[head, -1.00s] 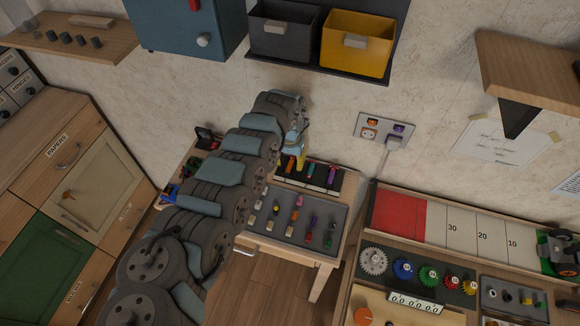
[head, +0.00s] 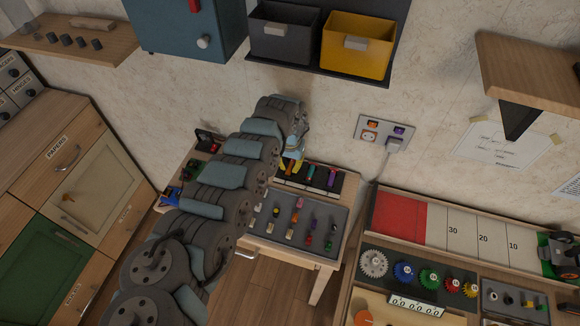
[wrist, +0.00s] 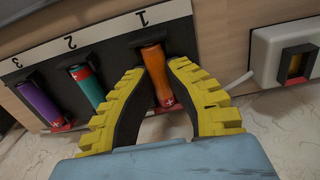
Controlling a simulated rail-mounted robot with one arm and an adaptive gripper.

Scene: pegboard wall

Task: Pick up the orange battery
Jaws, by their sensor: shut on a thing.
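The orange battery (wrist: 157,77) is in the slot marked 1 of the dark battery rack (wrist: 110,52) in the wrist view. My gripper (wrist: 157,68) has its yellow fingers on both sides of the battery, shut on it near the rack. The battery's red end with a plus sign shows between the fingers. In the head view my gripper (head: 291,162) is at the rack on the small table, and I cannot make out the orange battery there.
A teal battery (wrist: 86,86) and a purple battery (wrist: 38,103) sit in slots 2 and 3. A grey tray (head: 268,231) of small parts lies in front of the rack. A wall socket (head: 385,131) is to the right, and bins (head: 357,45) hang above.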

